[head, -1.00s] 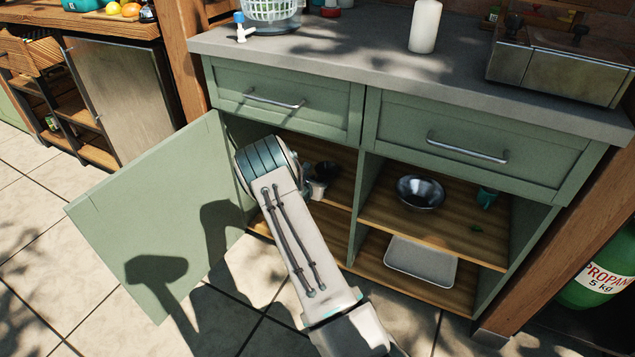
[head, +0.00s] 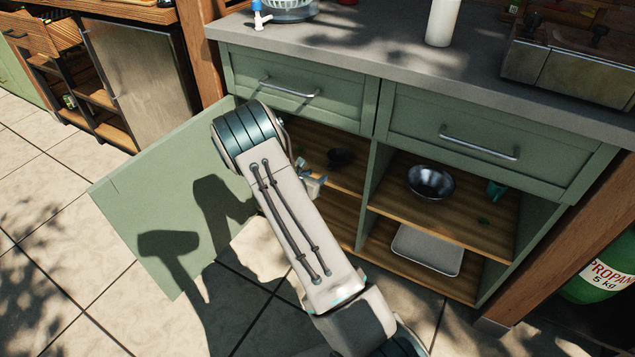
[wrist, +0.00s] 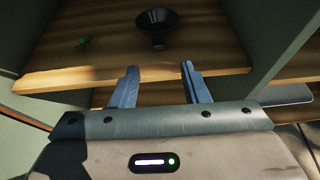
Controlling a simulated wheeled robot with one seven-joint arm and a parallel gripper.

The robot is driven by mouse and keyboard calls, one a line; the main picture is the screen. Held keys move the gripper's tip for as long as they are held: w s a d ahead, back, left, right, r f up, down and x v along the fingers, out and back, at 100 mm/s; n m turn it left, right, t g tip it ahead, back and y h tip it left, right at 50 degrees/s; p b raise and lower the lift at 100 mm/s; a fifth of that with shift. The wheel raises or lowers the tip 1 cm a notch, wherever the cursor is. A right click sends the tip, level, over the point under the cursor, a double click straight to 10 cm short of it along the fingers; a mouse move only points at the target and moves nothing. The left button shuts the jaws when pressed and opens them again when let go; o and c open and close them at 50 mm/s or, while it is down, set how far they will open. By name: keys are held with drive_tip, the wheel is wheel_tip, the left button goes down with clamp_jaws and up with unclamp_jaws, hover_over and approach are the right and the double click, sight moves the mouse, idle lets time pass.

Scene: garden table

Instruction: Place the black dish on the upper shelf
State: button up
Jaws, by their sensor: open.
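The black dish (wrist: 157,24) stands on the upper shelf (wrist: 60,80) of the cabinet's left half, seen at the top middle of the wrist view. In the head view the dish (head: 340,157) is small and dark, just right of my arm. My gripper (wrist: 160,72) is open and empty in the wrist view. Its fingers point toward the shelf, short of its front edge and apart from the dish. In the head view the gripper (head: 312,183) is partly hidden by my arm.
The open green door (head: 150,200) stands at the left. A centre divider (head: 375,180) separates the halves. A metal bowl (head: 431,182) and a teal cup (head: 494,190) stand on the right upper shelf, above a tray (head: 428,250). A green bit (wrist: 82,42) lies near the dish.

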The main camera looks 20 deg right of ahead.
drive_tip(key=s+r+m+g+y, duration=0.1)
drive_tip(key=s+r+m+g, duration=0.6)
drive_tip(key=s+r+m, duration=0.8)
drive_tip(key=s+a+r+m+y, duration=0.4)
drive_tip(key=s+a, duration=0.3)
drive_tip(key=s, duration=0.3)
drive_tip(key=s+a+r+m+y, duration=0.4)
drive_tip(key=s+a, duration=0.4)
drive_tip(key=s, duration=0.2)
drive_tip(key=shift+s+r+m+y, duration=0.35)
drive_tip(key=shift+m+y, duration=0.55)
drive_tip(key=shift+m, duration=0.2)
drive_tip(key=shift+c, duration=0.5)
drive_tip(key=shift+a, duration=0.1)
